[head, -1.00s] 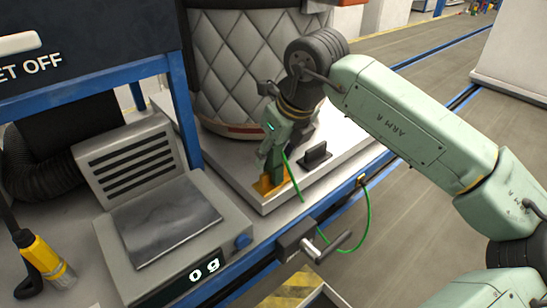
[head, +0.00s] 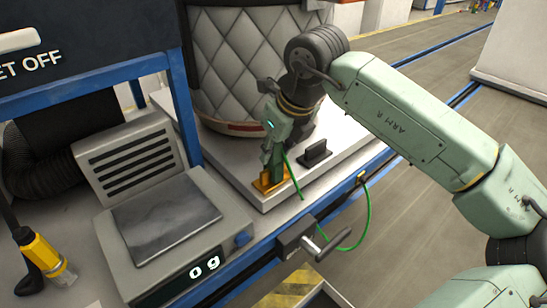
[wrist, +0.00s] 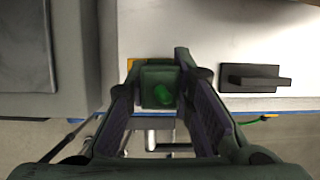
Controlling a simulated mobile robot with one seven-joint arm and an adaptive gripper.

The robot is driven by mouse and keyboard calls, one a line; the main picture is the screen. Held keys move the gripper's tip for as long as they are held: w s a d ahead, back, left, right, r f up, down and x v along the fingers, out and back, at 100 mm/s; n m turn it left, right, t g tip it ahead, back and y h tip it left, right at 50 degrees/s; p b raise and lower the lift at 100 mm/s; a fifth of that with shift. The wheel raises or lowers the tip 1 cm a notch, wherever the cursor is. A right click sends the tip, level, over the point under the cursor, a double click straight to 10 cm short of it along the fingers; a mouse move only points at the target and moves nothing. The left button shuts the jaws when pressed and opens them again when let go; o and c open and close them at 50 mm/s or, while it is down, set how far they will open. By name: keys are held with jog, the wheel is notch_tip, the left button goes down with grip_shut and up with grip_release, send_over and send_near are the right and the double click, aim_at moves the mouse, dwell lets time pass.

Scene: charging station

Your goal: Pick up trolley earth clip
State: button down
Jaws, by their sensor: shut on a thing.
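The trolley earth clip (wrist: 158,92) is a green piece between my fingers in the wrist view. My gripper (head: 270,172) points down over the yellow-orange block (head: 262,187) at the front left corner of the white platform. It is shut on the clip; in the wrist view my gripper (wrist: 160,100) has a finger on each side of it. A green cable (head: 366,215) runs from the clip, loops over the platform's front edge and ends at a yellow fitting on the blue rail. The clip is mostly hidden by the fingers in the head view.
A scale (head: 165,220) reading 0 g stands left of the platform (head: 330,165). A black bracket (head: 315,153) stands just right of my gripper. A large quilted vessel (head: 255,70) is behind. Open floor lies right.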

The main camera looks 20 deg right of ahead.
jog(key=shift+r, duration=0.1)
jog(key=shift+r+b, duration=0.35)
jog(key=shift+r, duration=0.25)
jog(key=shift+s+a+r+b, duration=0.1)
jog(key=shift+r+b, duration=0.15)
jog(key=shift+r, duration=0.25)
jog(key=shift+s+a+r+b, duration=0.1)
jog(key=shift+r+b, duration=0.15)
jog(key=shift+r, duration=0.25)
jog(key=s+a+r+b, duration=0.2)
jog(key=s+a+b, duration=0.1)
jog(key=s+a, duration=0.7)
jog(key=shift+s+a+b, duration=0.35)
jog(key=shift+s, duration=0.25)
